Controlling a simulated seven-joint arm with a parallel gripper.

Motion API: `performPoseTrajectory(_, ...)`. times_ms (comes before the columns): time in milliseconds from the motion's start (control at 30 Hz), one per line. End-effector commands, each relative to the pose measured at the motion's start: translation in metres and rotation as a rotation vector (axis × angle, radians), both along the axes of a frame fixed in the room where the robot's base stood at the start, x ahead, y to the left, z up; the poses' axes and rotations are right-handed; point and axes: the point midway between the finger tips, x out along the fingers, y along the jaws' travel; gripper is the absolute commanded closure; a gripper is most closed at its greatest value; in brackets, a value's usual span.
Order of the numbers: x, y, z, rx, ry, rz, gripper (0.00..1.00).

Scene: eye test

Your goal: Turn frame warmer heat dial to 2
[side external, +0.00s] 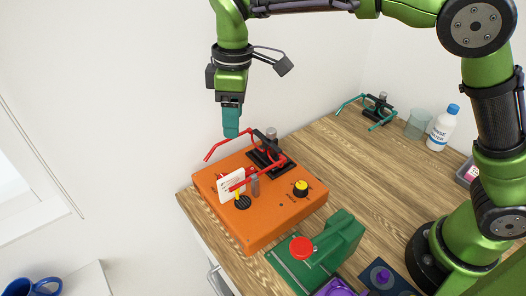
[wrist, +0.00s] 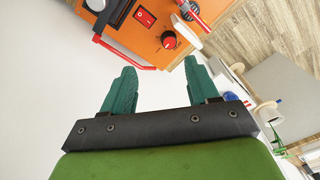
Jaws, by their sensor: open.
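An orange box (side external: 262,226), which looks like the frame warmer, sits on the wooden table in the side view. A black dial with a yellow cap (side external: 301,188) is on its top, near the right. In the wrist view, the orange box (wrist: 122,14) shows a red dial (wrist: 168,41) with marks around it and a red rocker switch (wrist: 145,16). I cannot tell which dial is for heat or read any setting. My gripper (side external: 231,136) hangs above the box's back left corner, apart from it. In the wrist view, its teal fingers (wrist: 160,66) are open and empty.
A red-armed frame on a black mount (side external: 268,158) and a white card (side external: 231,186) stand on the box. A green device with a red knob (side external: 301,248) is in front. A teal-armed frame (side external: 378,108), beaker (side external: 418,124) and bottle (side external: 442,128) stand behind. The middle tabletop is clear.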

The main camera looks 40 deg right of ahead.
Motion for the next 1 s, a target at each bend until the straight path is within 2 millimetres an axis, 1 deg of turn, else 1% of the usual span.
performPoseTrajectory(33,0.008,0.016,-0.005,-0.028,0.012,0.102,0.41)
performPoseTrajectory(100,0.015,0.029,-0.004,-0.053,0.021,0.233,0.41)
performPoseTrajectory(133,0.017,0.032,-0.001,-0.059,0.023,0.282,0.41)
performPoseTrajectory(167,0.018,0.033,0.005,-0.06,0.022,0.322,0.41)
performPoseTrajectory(200,0.019,0.033,0.014,-0.056,0.017,0.368,0.41)
performPoseTrajectory(267,0.016,0.033,0.022,-0.052,0.021,0.425,0.41)
performPoseTrajectory(333,0.012,0.033,0.021,-0.05,0.04,0.468,0.41)
performPoseTrajectory(467,0.011,0.033,0.014,-0.047,0.047,0.499,0.41)
performPoseTrajectory(567,0.01,0.033,0.002,-0.048,0.047,0.5,0.41)
performPoseTrajectory(667,0.009,0.033,-0.018,-0.048,0.05,0.499,0.41)
performPoseTrajectory(1000,0.007,0.033,-0.093,-0.048,0.048,0.496,0.41)
